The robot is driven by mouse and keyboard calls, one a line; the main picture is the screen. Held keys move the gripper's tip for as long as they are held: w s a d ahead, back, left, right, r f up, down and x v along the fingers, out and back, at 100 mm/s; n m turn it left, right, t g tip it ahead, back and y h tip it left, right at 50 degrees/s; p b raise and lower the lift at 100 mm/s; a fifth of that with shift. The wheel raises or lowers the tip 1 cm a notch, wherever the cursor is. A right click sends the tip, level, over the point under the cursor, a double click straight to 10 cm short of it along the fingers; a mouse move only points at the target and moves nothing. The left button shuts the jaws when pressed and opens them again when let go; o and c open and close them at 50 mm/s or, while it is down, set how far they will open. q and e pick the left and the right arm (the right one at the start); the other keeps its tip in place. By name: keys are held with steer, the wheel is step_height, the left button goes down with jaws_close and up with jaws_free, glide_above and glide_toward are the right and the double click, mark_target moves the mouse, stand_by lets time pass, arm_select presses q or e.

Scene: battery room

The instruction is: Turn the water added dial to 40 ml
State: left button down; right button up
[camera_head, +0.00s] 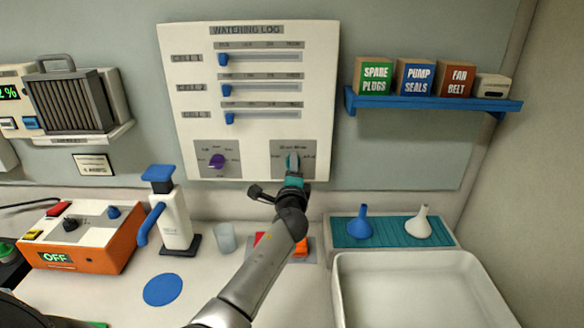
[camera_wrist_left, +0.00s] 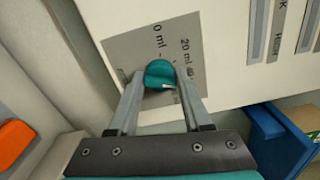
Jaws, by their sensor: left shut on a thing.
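The watering log board (camera_head: 318,90) hangs on the wall, with a teal dial on a grey plate (camera_head: 307,148) at its lower right. My left gripper (camera_head: 292,164) reaches up to this dial and mostly hides it in the head view. In the left wrist view the teal dial (camera_wrist_left: 160,74) sits between the two fingers of my left gripper (camera_wrist_left: 158,90), which is shut on it. The labels "0 ml" and "20 ml" show beside the dial; other labels are hidden or too small to read. My right gripper is not in view.
A purple dial (camera_head: 217,160) sits left on the same board, below three blue sliders. A white and blue pump bottle (camera_head: 175,220), a clear cup (camera_head: 225,238) and an orange box (camera_head: 85,240) stand on the counter. A blue shelf (camera_head: 440,103) with boxes is at right.

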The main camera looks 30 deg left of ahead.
arm_select(q)
steer(key=shift+r, duration=0.15)
steer(key=shift+c, duration=1.8)
jaws_free()
steer(key=v, duration=1.5)
steer(key=shift+d, duration=0.15)
